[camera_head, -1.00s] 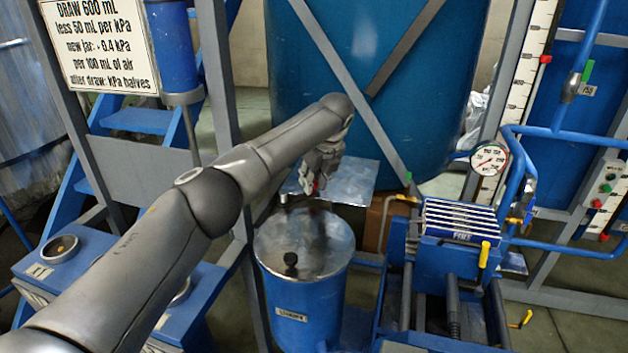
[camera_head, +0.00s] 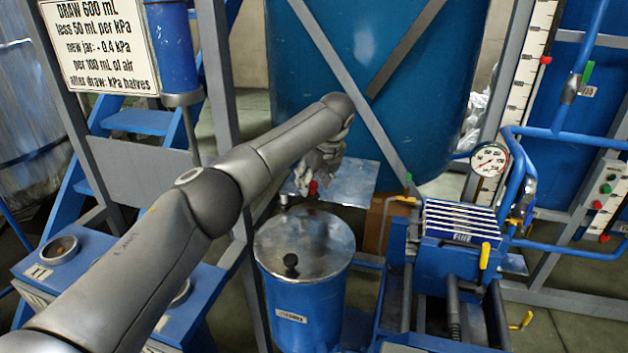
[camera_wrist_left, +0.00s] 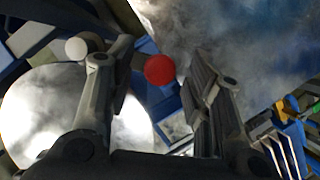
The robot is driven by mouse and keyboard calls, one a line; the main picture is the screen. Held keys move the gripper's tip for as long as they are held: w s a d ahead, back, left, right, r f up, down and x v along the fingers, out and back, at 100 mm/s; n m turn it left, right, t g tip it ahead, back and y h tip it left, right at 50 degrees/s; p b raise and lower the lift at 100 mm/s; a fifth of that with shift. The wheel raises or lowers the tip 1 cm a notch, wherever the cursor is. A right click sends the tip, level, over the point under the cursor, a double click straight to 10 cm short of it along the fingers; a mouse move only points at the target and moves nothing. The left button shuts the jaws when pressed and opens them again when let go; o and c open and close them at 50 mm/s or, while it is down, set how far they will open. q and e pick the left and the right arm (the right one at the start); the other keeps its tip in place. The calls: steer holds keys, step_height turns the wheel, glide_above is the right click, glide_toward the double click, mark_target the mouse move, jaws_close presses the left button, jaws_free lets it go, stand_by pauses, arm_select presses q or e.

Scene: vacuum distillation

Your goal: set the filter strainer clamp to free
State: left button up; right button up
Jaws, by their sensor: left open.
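A blue drum with a shiny metal lid (camera_head: 318,238) and a small label, probably the strainer, stands below my left gripper (camera_head: 312,180). A red ball knob (camera_head: 313,188), probably the clamp's handle end, shows at the gripper's fingertips. In the left wrist view the red knob (camera_wrist_left: 160,70) lies between the spread fingers of the left gripper (camera_wrist_left: 158,85). The fingers are open, with a gap visible on the knob's right; contact on its left cannot be told. The knob's stem is mostly hidden. My right gripper is in neither view.
A metal plate (camera_head: 345,182) lies just behind the gripper. A grey diagonal brace (camera_head: 350,85) crosses in front of the large blue tank (camera_head: 300,60). A filter press (camera_head: 460,222) with a yellow handle stands to the right.

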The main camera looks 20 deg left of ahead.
arm_select(q)
steer(key=v, duration=1.1)
steer(key=shift+s+d+r, duration=0.15)
steer(key=shift+s+r, duration=0.05)
steer(key=shift+r, duration=0.15)
steer(key=shift+f, duration=0.1)
